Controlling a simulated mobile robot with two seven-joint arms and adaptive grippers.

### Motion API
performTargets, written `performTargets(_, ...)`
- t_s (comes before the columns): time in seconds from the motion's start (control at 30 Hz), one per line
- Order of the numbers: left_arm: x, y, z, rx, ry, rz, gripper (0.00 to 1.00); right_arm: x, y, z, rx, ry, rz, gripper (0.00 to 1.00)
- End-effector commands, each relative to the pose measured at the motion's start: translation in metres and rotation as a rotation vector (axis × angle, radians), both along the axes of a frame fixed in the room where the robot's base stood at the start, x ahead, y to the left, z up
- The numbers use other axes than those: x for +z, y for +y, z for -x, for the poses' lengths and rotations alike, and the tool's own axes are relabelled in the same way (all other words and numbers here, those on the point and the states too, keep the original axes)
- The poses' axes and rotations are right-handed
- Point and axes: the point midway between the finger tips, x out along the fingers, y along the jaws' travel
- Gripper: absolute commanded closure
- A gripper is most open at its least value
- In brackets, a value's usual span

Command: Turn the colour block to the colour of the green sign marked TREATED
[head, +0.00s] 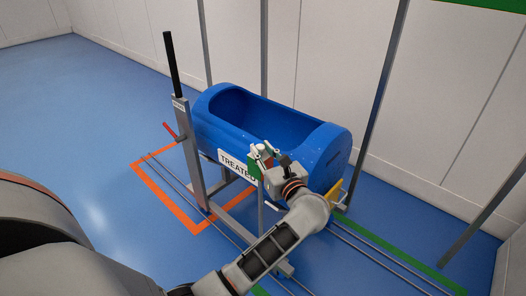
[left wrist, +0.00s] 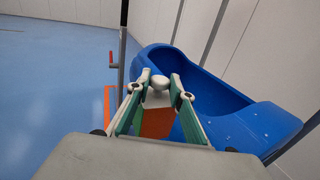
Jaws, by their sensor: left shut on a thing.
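The colour block (head: 254,168) is at the near side of the blue tub, beside the plate marked TREATED (head: 235,165). A green face shows in the head view. In the left wrist view the block (left wrist: 157,122) shows an orange face and a strip of green, under a white top with a round white knob (left wrist: 159,82). My left gripper (head: 263,153) is shut on the knob, with a finger on each side; it also fills the middle of the left wrist view (left wrist: 160,85). The TREATED plate itself is white with dark letters. My right gripper is out of view.
The blue tub (head: 215,103) rests on a grey frame with a black-topped post (head: 171,65) and a red lever (head: 170,130). Orange (head: 150,183) and green (head: 398,255) floor lines border the rails. A green panel (head: 485,3) is cut off at top right. Floor at left is clear.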

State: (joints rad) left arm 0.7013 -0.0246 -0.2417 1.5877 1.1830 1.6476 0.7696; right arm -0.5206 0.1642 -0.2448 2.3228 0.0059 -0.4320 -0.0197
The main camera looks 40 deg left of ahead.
Motion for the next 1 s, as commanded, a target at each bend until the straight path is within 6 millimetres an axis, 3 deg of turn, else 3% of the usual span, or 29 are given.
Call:
performTargets(0.27, 0.0, 0.0, 0.0, 0.001, -0.001, 0.0, 1.0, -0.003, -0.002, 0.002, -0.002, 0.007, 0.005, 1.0)
performTargets(0.3, 0.0, 0.0, 0.0, 0.001, -0.001, 0.0, 0.74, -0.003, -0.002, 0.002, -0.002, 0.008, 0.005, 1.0)
performTargets(0.37, 0.0, 0.0, 0.0, 0.001, -0.001, 0.0, 0.63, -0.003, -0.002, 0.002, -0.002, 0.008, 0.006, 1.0)
performTargets(0.73, 0.0, -0.003, 0.001, -0.001, 0.0, 0.001, 0.63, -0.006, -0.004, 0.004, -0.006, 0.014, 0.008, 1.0)
performTargets(1.0, -0.001, -0.037, 0.018, -0.002, 0.001, 0.003, 0.63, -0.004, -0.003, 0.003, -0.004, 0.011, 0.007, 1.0)
